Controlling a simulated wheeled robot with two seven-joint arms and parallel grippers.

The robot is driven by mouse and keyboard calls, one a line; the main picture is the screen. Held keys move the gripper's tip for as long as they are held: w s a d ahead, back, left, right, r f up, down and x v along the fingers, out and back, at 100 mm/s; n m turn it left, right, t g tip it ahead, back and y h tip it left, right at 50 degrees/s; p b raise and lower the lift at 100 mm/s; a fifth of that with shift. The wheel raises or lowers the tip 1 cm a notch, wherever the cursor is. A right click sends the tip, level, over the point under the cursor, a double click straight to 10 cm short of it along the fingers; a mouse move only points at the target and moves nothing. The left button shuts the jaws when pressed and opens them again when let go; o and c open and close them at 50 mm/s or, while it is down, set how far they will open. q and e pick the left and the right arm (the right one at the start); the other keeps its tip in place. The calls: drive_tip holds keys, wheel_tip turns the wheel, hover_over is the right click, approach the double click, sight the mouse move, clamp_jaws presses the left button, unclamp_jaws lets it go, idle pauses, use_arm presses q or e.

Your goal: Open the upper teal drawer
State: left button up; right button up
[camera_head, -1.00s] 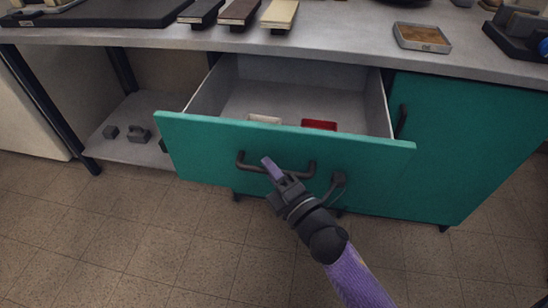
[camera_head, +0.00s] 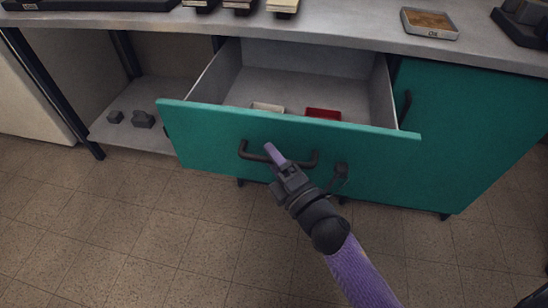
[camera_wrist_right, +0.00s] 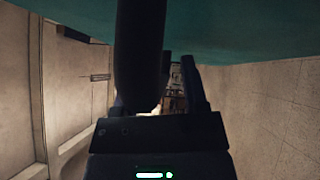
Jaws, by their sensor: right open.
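The upper teal drawer (camera_head: 205,140) is pulled out of the bench, and its grey inside shows from above. Its dark bar handle (camera_head: 246,152) is on the front panel. My right gripper (camera_head: 275,160) is at the middle of this handle, with one purple-tipped finger across the bar. It is open. In the right wrist view the dark gripper (camera_wrist_right: 170,85) is just below the teal panel (camera_wrist_right: 235,25). I cannot tell whether the bar lies between the fingers or touches them. My left gripper is out of view.
A pale tray (camera_head: 267,107) and a red tray (camera_head: 323,114) lie in the drawer. A teal door (camera_head: 465,140) is to its right. Grey blocks (camera_head: 143,119) sit on the low shelf at left. The tiled floor in front is clear.

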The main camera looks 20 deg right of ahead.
drive_tip(key=p+v, duration=0.2)
drive_tip(key=v, duration=0.8)
